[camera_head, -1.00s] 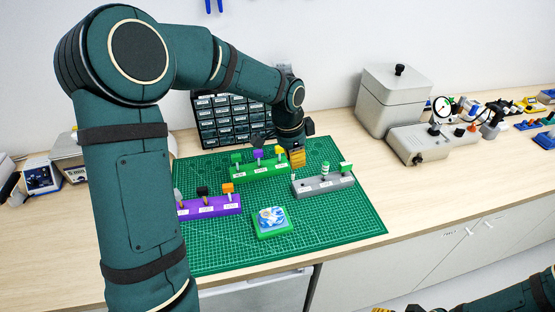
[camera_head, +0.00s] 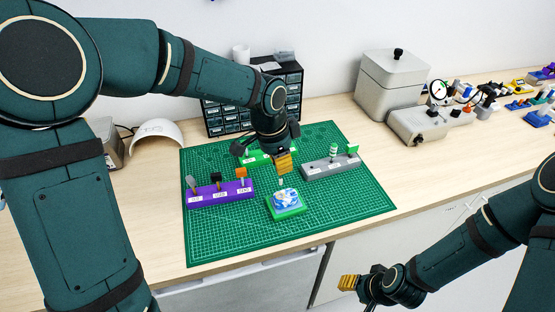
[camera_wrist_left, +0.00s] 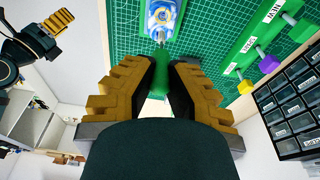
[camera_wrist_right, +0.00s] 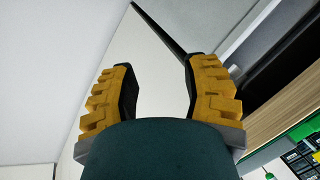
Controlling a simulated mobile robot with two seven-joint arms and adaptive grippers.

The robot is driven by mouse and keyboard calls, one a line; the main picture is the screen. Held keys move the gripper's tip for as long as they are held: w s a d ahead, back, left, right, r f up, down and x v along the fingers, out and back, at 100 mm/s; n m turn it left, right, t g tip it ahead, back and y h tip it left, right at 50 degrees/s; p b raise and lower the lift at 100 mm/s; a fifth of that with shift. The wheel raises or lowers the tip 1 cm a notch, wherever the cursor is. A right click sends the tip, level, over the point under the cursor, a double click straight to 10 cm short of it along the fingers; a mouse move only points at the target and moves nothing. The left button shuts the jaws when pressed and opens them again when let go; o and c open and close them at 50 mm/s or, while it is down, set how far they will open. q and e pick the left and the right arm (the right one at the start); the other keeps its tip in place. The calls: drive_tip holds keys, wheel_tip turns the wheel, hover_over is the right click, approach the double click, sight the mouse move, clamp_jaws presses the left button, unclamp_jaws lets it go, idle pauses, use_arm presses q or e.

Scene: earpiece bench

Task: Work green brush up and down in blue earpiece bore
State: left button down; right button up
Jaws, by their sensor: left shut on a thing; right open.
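The blue-and-white earpiece (camera_head: 287,197) sits on a small green block (camera_head: 290,211) on the cutting mat. It also shows at the top of the left wrist view (camera_wrist_left: 161,15). My left gripper (camera_head: 284,163) is shut on the green brush (camera_wrist_left: 160,80), just behind and above the earpiece. The brush's thin tip points toward the earpiece's near edge; I cannot tell whether it is inside the bore. My right gripper (camera_head: 349,282) is open and empty in front of the bench, away from the mat.
On the green mat (camera_head: 350,205), a purple holder (camera_head: 215,195) with several brushes stands left, a grey holder (camera_head: 325,167) right. A green holder (camera_head: 252,158) is partly hidden behind my left gripper. A drawer cabinet (camera_head: 228,118) stands behind. The mat's front is clear.

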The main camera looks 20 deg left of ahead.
use_arm(q)
drive_tip(key=b, duration=0.3)
hover_over(283, 199)
drive_tip(key=a, duration=0.1)
drive_tip(key=shift+w+f, duration=0.15)
drive_tip(key=shift+f, duration=1)
drive_tip(key=shift+w+f, duration=0.15)
drive_tip(key=shift+f, duration=0.95)
drive_tip(key=shift+f+b, duration=1.05)
drive_tip(key=shift+f, duration=0.3)
drive_tip(key=shift+r, duration=0.2)
drive_tip(key=shift+r+p, duration=0.35)
drive_tip(key=shift+p, duration=0.15)
drive_tip(key=shift+f, duration=0.15)
drive_tip(key=shift+f+b, duration=0.35)
drive_tip(key=shift+b, duration=0.05)
drive_tip(key=shift+r, duration=0.2)
